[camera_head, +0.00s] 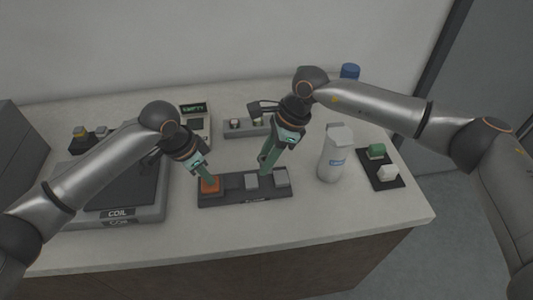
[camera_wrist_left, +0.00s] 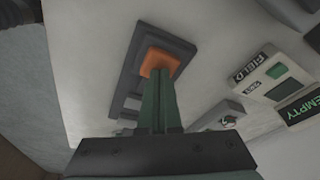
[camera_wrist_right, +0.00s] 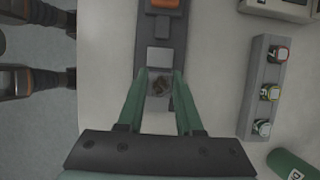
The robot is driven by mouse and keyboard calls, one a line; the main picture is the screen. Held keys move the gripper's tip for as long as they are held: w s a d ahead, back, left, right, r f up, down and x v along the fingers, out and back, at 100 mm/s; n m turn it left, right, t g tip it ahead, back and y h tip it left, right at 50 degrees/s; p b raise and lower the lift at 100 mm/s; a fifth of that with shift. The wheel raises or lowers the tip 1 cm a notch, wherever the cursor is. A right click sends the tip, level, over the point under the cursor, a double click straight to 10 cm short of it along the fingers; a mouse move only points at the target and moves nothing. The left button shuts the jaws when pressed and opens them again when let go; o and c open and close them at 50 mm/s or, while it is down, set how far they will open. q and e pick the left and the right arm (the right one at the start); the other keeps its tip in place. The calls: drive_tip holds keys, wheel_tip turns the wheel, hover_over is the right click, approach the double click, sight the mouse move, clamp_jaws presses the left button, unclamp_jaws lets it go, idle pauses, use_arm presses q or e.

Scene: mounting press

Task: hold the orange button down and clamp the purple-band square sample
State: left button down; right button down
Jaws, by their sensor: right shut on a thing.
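The orange button (camera_head: 210,184) sits at the left end of the dark press base (camera_head: 228,199); it also shows in the left wrist view (camera_wrist_left: 160,62). My left gripper (camera_head: 207,177) is shut, its fingertips on the button. My right gripper (camera_head: 264,172) points down at the press, by two grey blocks, one left (camera_head: 251,181) and one right (camera_head: 281,177). In the right wrist view its fingers (camera_wrist_right: 160,88) are shut on a small square piece with a dark, mottled top (camera_wrist_right: 161,84), close to a grey block. This appears to be the square sample; its purple band is not visible.
A sample rack (camera_wrist_right: 264,88) with several banded pieces stands behind the press. A white bottle (camera_head: 332,155) stands right, beside a dark tray (camera_head: 379,172) with green and white blocks. A coil unit (camera_head: 118,215) is left; a display box (camera_head: 195,112) reads EMPTY. The front counter is clear.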

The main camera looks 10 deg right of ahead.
use_arm(q)
drive_tip(key=shift+s+f, duration=0.1)
drive_tip(key=shift+f, duration=0.05)
use_arm(e)
drive_tip(key=shift+f, duration=2.3)
drive_tip(key=shift+c, duration=2.4)
unclamp_jaws()
drive_tip(key=shift+f, duration=0.1)
drive_tip(key=v, duration=1.2)
use_arm(q)
drive_tip(key=shift+d+p+v, duration=0.15)
drive_tip(key=shift+p+v, duration=0.65)
drive_tip(key=shift+p, duration=0.4)
drive_tip(key=shift+d+p+v, duration=0.2)
drive_tip(key=shift+p+v, duration=0.6)
drive_tip(key=shift+p, duration=0.35)
use_arm(e)
drive_tip(key=shift+r, duration=2.45)
use_arm(q)
drive_tip(key=shift+w, duration=0.25)
drive_tip(key=shift+w+d+v, duration=0.1)
drive_tip(key=shift+d+v, duration=0.05)
drive_tip(key=shift+v, duration=0.7)
drive_tip(key=shift+w+d+v, duration=0.1)
drive_tip(key=shift+d+v, duration=0.1)
drive_tip(key=shift+v, duration=0.65)
drive_tip(key=shift+w+d+v, duration=0.1)
drive_tip(key=shift+d+v, duration=0.05)
drive_tip(key=shift+v, duration=0.65)
